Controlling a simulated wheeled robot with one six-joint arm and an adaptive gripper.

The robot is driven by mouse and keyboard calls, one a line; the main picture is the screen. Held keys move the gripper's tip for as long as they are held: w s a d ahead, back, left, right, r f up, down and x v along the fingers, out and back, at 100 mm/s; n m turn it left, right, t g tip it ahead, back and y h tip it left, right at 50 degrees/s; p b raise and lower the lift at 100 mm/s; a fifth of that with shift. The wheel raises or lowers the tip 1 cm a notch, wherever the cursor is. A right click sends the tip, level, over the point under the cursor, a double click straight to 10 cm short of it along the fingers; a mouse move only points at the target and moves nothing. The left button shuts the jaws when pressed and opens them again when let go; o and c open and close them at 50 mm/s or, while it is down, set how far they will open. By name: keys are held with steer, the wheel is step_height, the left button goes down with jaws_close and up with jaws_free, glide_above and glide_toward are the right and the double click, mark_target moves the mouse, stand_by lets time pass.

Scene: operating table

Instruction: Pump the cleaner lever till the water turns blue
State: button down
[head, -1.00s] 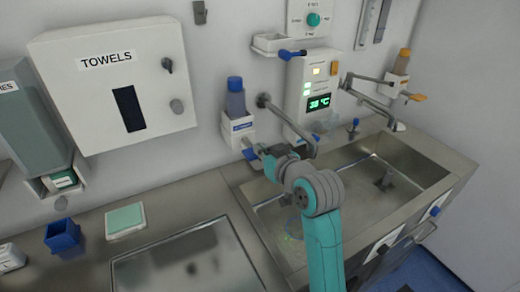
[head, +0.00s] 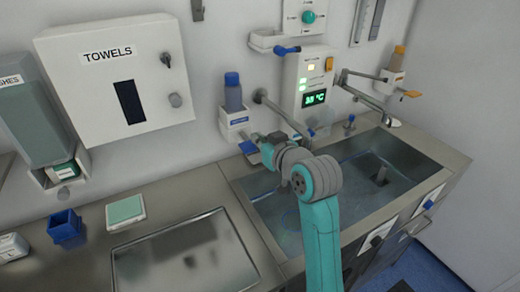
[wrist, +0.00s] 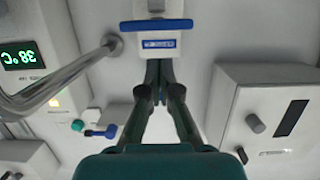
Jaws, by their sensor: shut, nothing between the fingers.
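The cleaner dispenser (head: 234,120) is on the wall left of the sink, a white holder with a blue label and a blue-capped bottle (head: 233,95). Its blue lever (head: 248,147) sticks out at the bottom; it is a wide blue bar (wrist: 156,24) in the wrist view. My gripper (head: 262,146) is at the lever, shut and empty. In the wrist view its fingertips (wrist: 158,68) are together just short of the label; I cannot tell whether they touch the lever. The water (head: 335,200) in the sink basin looks grey-blue.
A second dispenser with an orange lever (head: 411,94) is at the right. A grey faucet arm (head: 285,115) passes close to the right of my gripper. The temperature panel (head: 315,85) and towel box (head: 115,75) flank the dispenser. A sponge-like pad (head: 125,210) lies on the left counter.

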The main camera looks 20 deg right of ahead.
steer(key=s+d, duration=0.1)
steer(key=s, duration=0.8)
steer(key=shift+s+d+r, duration=0.15)
steer(key=shift+s+d, duration=0.1)
steer(key=shift+d, duration=0.05)
steer(key=shift+s, duration=0.1)
stand_by(1.1)
